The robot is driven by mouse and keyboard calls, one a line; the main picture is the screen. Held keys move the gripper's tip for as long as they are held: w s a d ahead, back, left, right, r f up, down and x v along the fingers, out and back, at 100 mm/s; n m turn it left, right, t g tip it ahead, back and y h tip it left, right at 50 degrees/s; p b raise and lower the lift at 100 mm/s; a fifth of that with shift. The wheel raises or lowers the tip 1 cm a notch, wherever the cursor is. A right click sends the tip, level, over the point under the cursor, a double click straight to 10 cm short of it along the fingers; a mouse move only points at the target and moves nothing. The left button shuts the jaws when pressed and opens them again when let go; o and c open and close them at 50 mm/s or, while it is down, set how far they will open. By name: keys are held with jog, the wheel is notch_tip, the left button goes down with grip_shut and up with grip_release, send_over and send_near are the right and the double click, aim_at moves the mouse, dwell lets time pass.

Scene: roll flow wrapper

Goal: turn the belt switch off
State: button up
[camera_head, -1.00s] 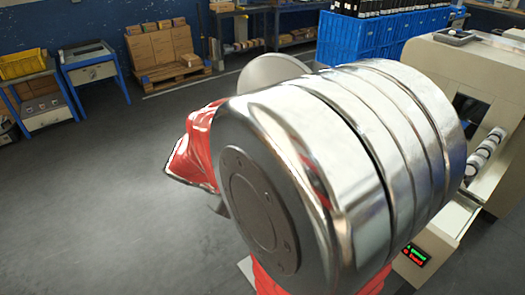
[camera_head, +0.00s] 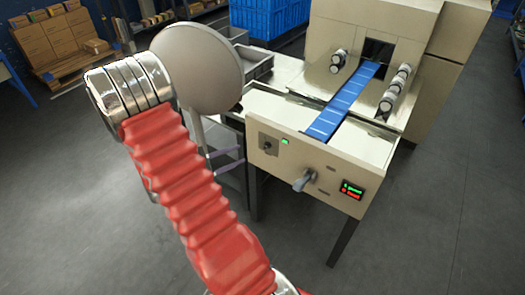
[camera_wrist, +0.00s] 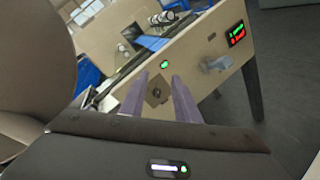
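The wrapper's cream front panel (camera_head: 325,178) carries a small switch on a square plate (camera_head: 268,146), with a lit green lamp (camera_head: 285,142) to its right. I take this switch to be the belt switch; its label is not readable. In the wrist view the switch plate (camera_wrist: 157,90) shows between the two purple fingers of my gripper (camera_wrist: 160,85), with the lamp (camera_wrist: 164,65) just above. My gripper is open and empty, facing the panel; contact with the switch cannot be told. In the head view my arm hides most of the gripper.
A larger grey lever handle (camera_head: 305,181) and a display (camera_head: 352,189) with green and red text sit further right on the panel. A blue belt (camera_head: 342,103) runs into the machine between rollers (camera_head: 394,88). A grey bin (camera_head: 257,64) stands behind. Floor right of the machine is clear.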

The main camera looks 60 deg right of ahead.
aim_at(265, 148)
jog(key=d+f+n+t+h, duration=0.1)
jog(key=d+f+n+t, duration=0.1)
jog(key=f, duration=0.5)
jog(key=d+f+n+t+h, duration=0.2)
jog(key=d+f+n, duration=0.1)
jog(key=f, duration=0.4)
jog(key=shift+w+d+f+n, duration=0.15)
jog(key=shift+w+d+n, duration=0.1)
jog(key=shift+w+n, duration=0.15)
jog(key=d, duration=0.4)
jog(key=s+d, duration=0.1)
jog(key=d, duration=0.4)
jog(key=s+d, duration=0.1)
jog(key=d, duration=0.3)
jog(key=shift+s+d, duration=0.1)
jog(key=shift+d, duration=0.25)
grip_shut()
